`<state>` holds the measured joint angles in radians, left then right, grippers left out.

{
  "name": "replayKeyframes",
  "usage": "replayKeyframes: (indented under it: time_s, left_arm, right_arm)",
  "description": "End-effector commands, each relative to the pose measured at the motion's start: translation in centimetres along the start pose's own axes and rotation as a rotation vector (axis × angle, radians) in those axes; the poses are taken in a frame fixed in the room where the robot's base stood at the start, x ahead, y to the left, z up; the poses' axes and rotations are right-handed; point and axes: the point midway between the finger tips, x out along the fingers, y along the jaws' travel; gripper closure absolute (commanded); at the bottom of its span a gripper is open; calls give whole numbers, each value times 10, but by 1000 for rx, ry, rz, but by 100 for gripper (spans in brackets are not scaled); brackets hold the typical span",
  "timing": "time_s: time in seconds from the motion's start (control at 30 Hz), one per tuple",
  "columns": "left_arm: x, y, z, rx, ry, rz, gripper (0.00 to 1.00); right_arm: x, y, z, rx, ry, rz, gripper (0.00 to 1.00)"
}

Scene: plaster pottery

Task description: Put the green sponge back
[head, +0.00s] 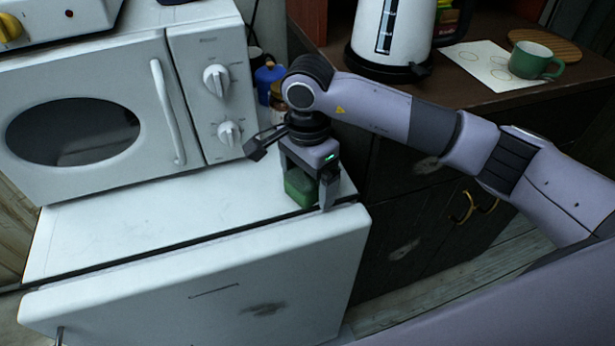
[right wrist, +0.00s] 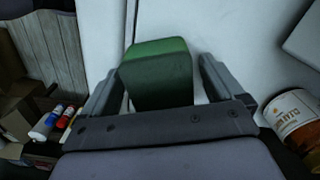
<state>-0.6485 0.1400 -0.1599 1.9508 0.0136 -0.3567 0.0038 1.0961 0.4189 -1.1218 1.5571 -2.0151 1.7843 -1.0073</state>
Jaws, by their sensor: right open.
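The green sponge (head: 300,188) sits on the white top of the low appliance (head: 130,235), near its front right corner. In the right wrist view the green sponge (right wrist: 156,70) lies between the two fingers, with a gap on the right side. My right gripper (head: 292,180) is open and points down around the sponge; it also shows in the right wrist view (right wrist: 160,90). The gripper hides part of the sponge in the head view. My left gripper is in neither view.
A white microwave (head: 95,110) stands behind on the same top. A blue-lidded jar (head: 268,80) is close behind my right gripper. On the dark counter (head: 440,95) are a white kettle (head: 390,40) and a green mug (head: 535,60). The top's left part is clear.

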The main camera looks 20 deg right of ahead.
Motion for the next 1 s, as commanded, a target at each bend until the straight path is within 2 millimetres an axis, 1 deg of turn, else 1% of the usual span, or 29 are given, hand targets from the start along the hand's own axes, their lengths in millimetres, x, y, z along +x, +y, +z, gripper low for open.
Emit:
replayKeyframes:
  time_s: [0.13, 0.17, 0.27, 0.5, 0.6, 0.7, 0.83, 1.0]
  left_arm:
    - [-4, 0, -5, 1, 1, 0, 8]
    - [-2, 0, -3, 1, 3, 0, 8]
    - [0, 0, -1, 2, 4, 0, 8]
    - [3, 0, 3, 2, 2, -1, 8]
    - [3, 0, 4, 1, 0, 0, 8]
    - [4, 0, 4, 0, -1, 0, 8]
    - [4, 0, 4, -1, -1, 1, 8]
    - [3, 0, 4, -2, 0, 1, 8]
  right_arm:
    - [-5, 0, 0, 0, -1, 0, 5]
    - [-8, -1, 0, 0, 0, -2, 5]
    - [-26, -1, -1, 0, 1, -6, 5]
    - [-79, -1, 0, -1, 2, -5, 5]
    - [-97, -1, 0, 1, 1, -3, 5]
    - [-111, 0, 0, 1, 0, -2, 5]
    - [-121, 0, 0, 1, 0, -1, 5]
    - [-123, 0, 0, 0, -1, 1, 5]
